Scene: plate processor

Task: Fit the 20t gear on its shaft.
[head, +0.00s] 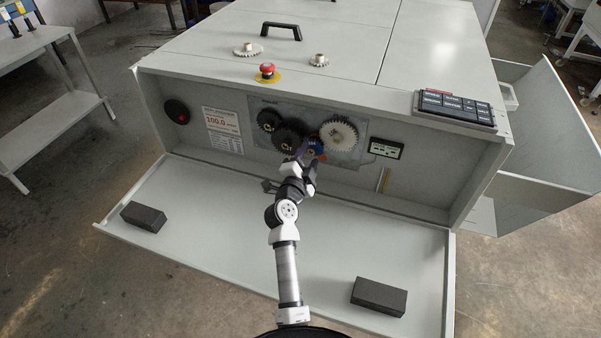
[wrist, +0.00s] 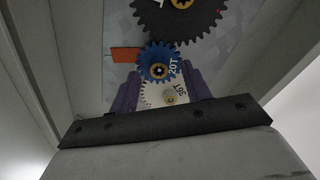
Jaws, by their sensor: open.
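The blue 20T gear (wrist: 158,64) shows its face and a dark centre with a pale ring in the wrist view. In the head view the blue gear (head: 313,147) is at the machine's back panel, just beyond my gripper. How deeply it sits on a shaft I cannot tell. My gripper (wrist: 160,92) is open, its purple fingers standing apart on either side of a small white gear (wrist: 163,95) with a brass-coloured centre. The white gear lies beside the blue gear and overlaps its edge in the view. In the head view my gripper (head: 308,158) is against the panel, partly hiding this area.
A large black gear (wrist: 180,16) is beside the blue gear; it also shows in the head view (head: 288,138). A large cream gear (head: 338,135) is to the right. Black blocks (head: 143,216) (head: 379,296) lie on the open flap (head: 215,235).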

